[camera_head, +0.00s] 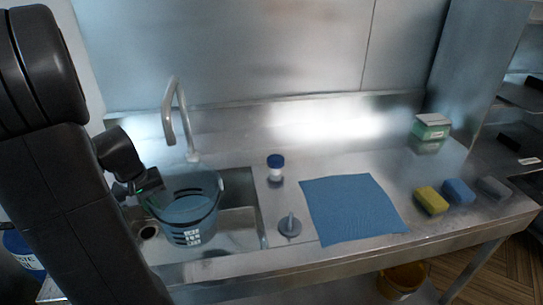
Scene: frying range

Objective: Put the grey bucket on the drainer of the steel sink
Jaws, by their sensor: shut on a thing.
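The grey bucket (190,233) is upright, with a pale label on its front and dark slots along its side. It is in or just above the basin (238,222) of the steel sink; I cannot tell whether it touches the bottom. My gripper (152,196) is shut on the bucket's left rim, its fingertips partly hidden by the dark wrist. The drainer (385,165) is the flat steel surface to the right of the basin.
On the drainer are a blue cloth (352,208), a blue-capped jar (276,168), a grey plug (290,225), a green-and-white box (431,127), a yellow sponge (431,201), a blue sponge (459,191) and a grey sponge (493,188). A tap (180,118) stands behind the bucket.

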